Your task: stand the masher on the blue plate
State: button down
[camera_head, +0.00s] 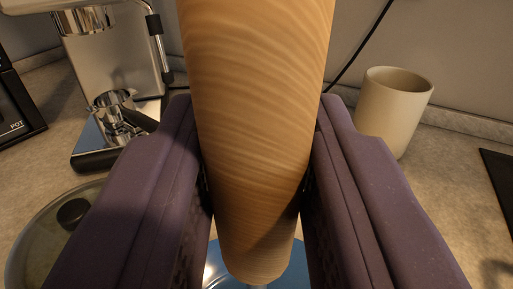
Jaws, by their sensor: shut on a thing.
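My gripper (258,190) shows as two purple fingers shut on a thick wooden cylinder with visible grain, the masher (258,100). The masher runs from the top edge of the view down between the fingers, and its rounded lower end sticks out below them. The blue plate (214,265) shows below and behind that lower end, mostly hidden by the masher and the fingers. I cannot tell whether the masher touches the plate.
An espresso machine (118,65) stands at the back left, with a metal portafilter or jug on its tray. A glass lid (40,235) with a black knob lies at lower left. A beige cup (395,110) stands at right, near a black edge (500,180). A dark appliance is at far left.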

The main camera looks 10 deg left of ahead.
dwell(0.3)
grip_release()
dwell(0.4)
jog(key=shift+s, duration=0.1)
dwell(0.4)
jog(key=s+d+b, duration=0.1)
jog(key=s+b, duration=0.1)
jog(key=s, duration=0.6)
jog(key=shift+s, duration=0.4)
dwell(0.4)
